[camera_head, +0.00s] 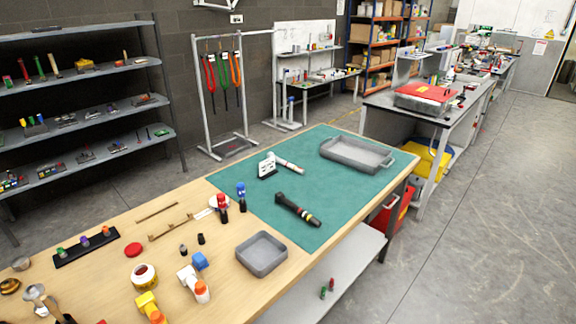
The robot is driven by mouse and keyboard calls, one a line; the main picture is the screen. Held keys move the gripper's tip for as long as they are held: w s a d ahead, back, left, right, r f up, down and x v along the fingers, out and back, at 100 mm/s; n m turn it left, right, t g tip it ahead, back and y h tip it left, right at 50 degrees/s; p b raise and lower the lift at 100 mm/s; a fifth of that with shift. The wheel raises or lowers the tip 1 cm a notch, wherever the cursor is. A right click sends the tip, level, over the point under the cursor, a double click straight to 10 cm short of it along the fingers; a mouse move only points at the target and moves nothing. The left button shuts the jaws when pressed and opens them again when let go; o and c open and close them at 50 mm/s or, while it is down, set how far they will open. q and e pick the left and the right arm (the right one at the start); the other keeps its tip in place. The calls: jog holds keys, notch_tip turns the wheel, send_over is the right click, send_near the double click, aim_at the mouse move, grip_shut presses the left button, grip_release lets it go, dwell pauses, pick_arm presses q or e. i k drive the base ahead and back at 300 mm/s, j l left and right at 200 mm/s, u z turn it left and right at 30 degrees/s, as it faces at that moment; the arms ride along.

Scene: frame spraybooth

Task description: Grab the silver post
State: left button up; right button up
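I cannot tell for certain which thing is the silver post. A small grey upright piece (183,249) stands on the wooden part of the workbench, beside a small black piece (201,239). A silvery metal item (35,292) with a rounded top is at the bench's near left corner, partly cut off by other items. Neither of my grippers shows in the head view.
The workbench (120,215) carries a green mat (320,170), a grey tray (355,154), a grey bin (262,254), a black torch-like tool (298,209) and several small bottles. A metal rack (200,100) with hanging straps stands behind. The floor at right is clear.

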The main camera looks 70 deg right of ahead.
aim_at(298, 169)
jog(key=k+z, duration=0.15)
jog(key=z, duration=2.2)
jog(key=i+u, duration=0.1)
jog(key=u, duration=0.3)
jog(key=l+u, duration=0.15)
jog(key=u, duration=0.25)
jog(key=i+l+u, duration=0.1)
jog(key=u, duration=0.25)
jog(key=l+u, duration=0.15)
jog(key=u, duration=0.25)
jog(key=l+u, duration=0.3)
jog(key=l, duration=0.2)
jog(key=l+u, duration=0.3)
jog(key=l, duration=0.2)
jog(key=k+l+u, duration=0.1)
jog(key=l+u, duration=0.25)
jog(key=l, duration=0.75)
jog(key=k+l, duration=0.1)
jog(key=l, duration=0.9)
jog(key=k+l, duration=0.15)
jog(key=l, duration=0.35)
jog(key=k+l, duration=0.1)
jog(key=l, duration=0.4)
